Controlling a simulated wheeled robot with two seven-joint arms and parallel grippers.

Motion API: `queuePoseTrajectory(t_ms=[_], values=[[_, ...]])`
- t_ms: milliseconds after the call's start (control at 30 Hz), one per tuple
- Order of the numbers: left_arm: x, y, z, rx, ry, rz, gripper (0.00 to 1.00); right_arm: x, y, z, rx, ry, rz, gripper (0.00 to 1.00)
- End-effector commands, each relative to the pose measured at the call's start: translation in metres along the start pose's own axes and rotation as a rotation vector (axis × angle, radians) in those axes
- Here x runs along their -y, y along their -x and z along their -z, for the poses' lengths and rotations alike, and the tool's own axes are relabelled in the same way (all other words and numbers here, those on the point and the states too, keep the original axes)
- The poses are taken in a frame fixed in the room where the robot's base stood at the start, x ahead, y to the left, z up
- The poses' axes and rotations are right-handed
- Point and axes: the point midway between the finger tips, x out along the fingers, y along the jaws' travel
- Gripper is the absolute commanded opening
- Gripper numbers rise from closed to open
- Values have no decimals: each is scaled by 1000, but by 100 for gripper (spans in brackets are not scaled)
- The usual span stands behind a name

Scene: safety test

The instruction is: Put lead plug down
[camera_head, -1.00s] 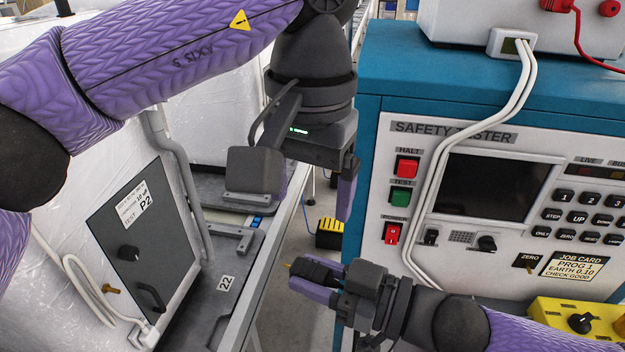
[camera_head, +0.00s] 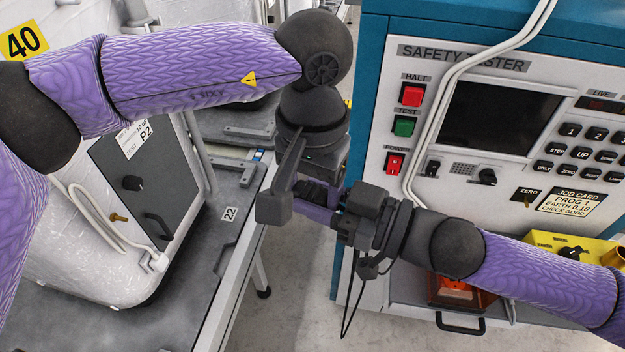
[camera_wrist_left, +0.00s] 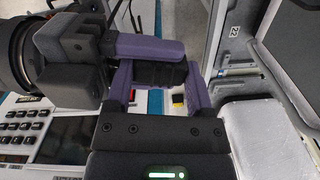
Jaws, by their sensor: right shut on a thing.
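The black lead plug (camera_head: 313,189) is between the fingers of my right gripper (camera_head: 317,201), in the gap between the bench and the safety tester. The right gripper is shut on it. My left gripper (camera_wrist_left: 158,74) points down at the same spot, with its two purple fingers apart. In the left wrist view the plug (camera_wrist_left: 160,73) lies across between these fingers, with the right gripper (camera_wrist_left: 143,58) coming in from the left. The left fingers look open; whether either touches the plug is hard to tell. The head view partly hides the plug and left fingertips.
The safety tester (camera_head: 420,200) stands close on the right. On the left, a white wrapped unit with a grey P2 panel (camera_head: 135,195) stands on a bench (camera_head: 222,250) marked 22. A yellow box (camera_head: 560,243) is at right. Floor shows between bench and tester.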

Motion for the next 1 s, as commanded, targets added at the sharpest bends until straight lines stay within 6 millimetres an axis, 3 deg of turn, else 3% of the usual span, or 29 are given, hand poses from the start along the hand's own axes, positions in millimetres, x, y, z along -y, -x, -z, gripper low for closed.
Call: queuePoseTrajectory(t_ms=[33, 200, 233, 400, 700, 1000], values=[[-1, 0, 0, 0, -2, -2, 45, 0, 0, 0, 0, 0, 0, 0], [-1, 0, 0, 0, -2, -3, 11, 0, 0, 0, 0, 0, 0, 0], [-1, 0, 0, 0, -3, -3, 11, 0, 0, 0, 0, 0, 0, 43], [-1, 0, 0, 0, -2, -3, 10, 0, 0, 0, 0, 0, 0, 78], [-1, 0, 0, 0, -2, -2, 10, 0, 7, -1, 1, 0, -1, 78], [-1, 0, 0, 0, -1, -2, 10, -1, 87, -2, 9, -1, -4, 78]])
